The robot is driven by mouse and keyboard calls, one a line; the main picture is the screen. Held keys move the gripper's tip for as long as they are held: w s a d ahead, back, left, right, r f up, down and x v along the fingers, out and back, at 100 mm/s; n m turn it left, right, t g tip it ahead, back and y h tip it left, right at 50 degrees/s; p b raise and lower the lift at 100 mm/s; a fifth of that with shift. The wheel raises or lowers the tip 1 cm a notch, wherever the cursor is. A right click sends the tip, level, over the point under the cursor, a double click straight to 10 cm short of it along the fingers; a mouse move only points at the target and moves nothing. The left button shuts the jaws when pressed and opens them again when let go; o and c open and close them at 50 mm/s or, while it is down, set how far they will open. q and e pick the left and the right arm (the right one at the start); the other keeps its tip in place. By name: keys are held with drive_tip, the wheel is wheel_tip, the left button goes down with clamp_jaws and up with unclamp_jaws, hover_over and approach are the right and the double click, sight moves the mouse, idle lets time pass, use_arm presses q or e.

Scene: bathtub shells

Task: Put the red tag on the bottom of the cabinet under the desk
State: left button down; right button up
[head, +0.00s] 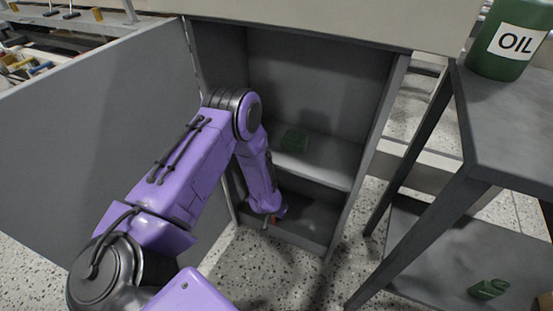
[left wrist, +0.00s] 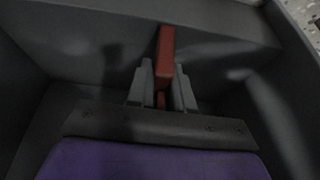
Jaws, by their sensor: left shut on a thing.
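The cabinet (head: 318,75) under the desk stands with its grey door (head: 95,120) swung open to the left. It has a middle shelf (head: 325,168) and a bottom compartment (head: 318,220). My left arm reaches into the bottom compartment. My left gripper (left wrist: 162,95) is shut on the red tag (left wrist: 166,55), which stands upright between the fingers in the left wrist view. In the head view a small red bit of the tag (head: 272,219) shows beside the gripper, low in the cabinet. I cannot tell whether the tag touches the cabinet bottom. My right gripper is not in view.
Speckled floor (head: 265,270) is clear before the cabinet.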

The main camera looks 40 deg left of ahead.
use_arm(q)
drive_tip(key=shift+w+f, duration=0.15)
drive_tip(key=shift+w, duration=0.05)
drive_tip(key=c, duration=1)
unclamp_jaws()
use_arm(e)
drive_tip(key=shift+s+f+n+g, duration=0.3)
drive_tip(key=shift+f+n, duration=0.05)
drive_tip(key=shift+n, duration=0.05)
use_arm(q)
drive_tip(key=a+p+v, duration=0.1)
drive_tip(key=p+v, duration=0.5)
drive_tip(key=v, duration=0.5)
drive_tip(key=s+d+n, duration=0.1)
drive_tip(key=s, duration=0.6)
drive_tip(key=s+d+n+y, duration=0.1)
drive_tip(key=s, duration=0.7)
drive_tip(key=s+d+f+n+g+y, duration=0.1)
drive_tip(key=s+d+n, duration=0.1)
drive_tip(key=s, duration=0.5)
drive_tip(key=shift+s, duration=0.4)
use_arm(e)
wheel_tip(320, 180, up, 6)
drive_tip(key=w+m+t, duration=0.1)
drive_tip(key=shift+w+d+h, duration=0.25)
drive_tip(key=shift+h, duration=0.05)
